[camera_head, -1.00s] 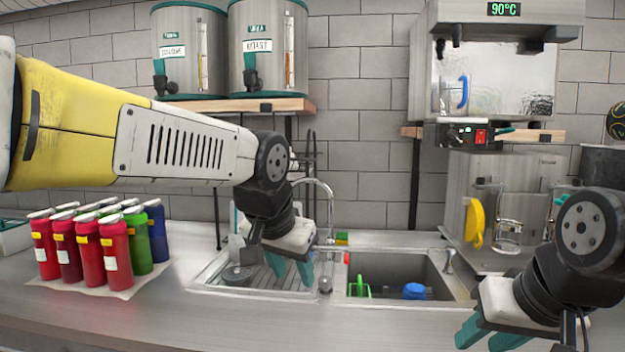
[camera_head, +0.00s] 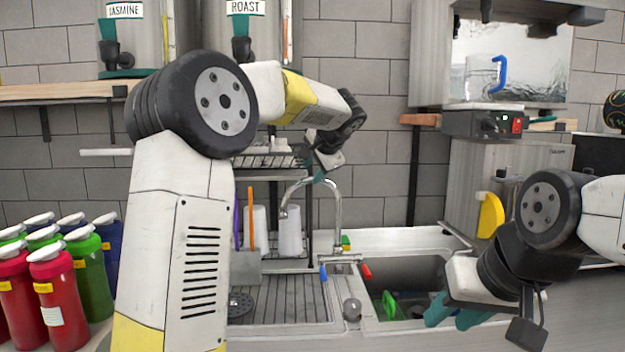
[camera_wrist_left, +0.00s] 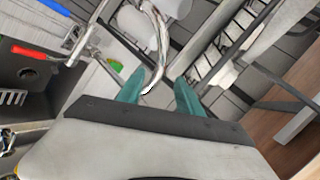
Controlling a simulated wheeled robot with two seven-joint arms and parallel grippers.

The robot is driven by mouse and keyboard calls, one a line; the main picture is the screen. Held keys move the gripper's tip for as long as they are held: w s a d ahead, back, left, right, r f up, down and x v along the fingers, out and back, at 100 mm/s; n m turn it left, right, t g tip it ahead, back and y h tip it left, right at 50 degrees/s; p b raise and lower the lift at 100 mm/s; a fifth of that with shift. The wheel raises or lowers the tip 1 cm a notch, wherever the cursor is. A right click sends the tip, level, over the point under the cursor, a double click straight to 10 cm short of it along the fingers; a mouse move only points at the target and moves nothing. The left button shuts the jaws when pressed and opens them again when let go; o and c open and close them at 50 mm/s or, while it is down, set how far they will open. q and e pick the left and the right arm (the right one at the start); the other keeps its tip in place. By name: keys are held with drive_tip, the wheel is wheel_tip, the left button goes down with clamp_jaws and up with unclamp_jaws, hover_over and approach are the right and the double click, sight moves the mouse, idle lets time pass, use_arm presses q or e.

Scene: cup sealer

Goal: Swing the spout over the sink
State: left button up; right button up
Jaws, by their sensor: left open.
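The chrome faucet spout (camera_head: 312,181) arches up behind the sink; its outlet hangs to the left, over the ribbed drainboard (camera_head: 285,300). The sink basin (camera_head: 420,272) lies to the right of the faucet. My left gripper (camera_head: 320,174) is at the top of the arch, small and partly hidden in the head view. In the left wrist view, the open left gripper (camera_wrist_left: 160,92) has its two teal fingers on either side of the spout (camera_wrist_left: 160,45); contact is unclear. My right gripper (camera_head: 458,312) is open and empty at the front right of the basin.
The faucet has blue (camera_head: 323,272) and red (camera_head: 366,271) handles. White cups (camera_head: 290,232) stand behind the drainboard. A green item (camera_head: 389,304) is in the basin. Several bottles (camera_head: 60,290) stand at left. A shelf (camera_head: 50,92) and a machine (camera_head: 500,125) flank the faucet.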

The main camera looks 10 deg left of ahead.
sight(307, 180)
use_arm(q)
drive_tip(key=x, duration=0.6)
drive_tip(key=shift+w+a+f, duration=0.15)
drive_tip(key=shift+a+f, duration=0.05)
drive_tip(key=shift+f, duration=0.05)
clamp_jaws()
idle(1.2)
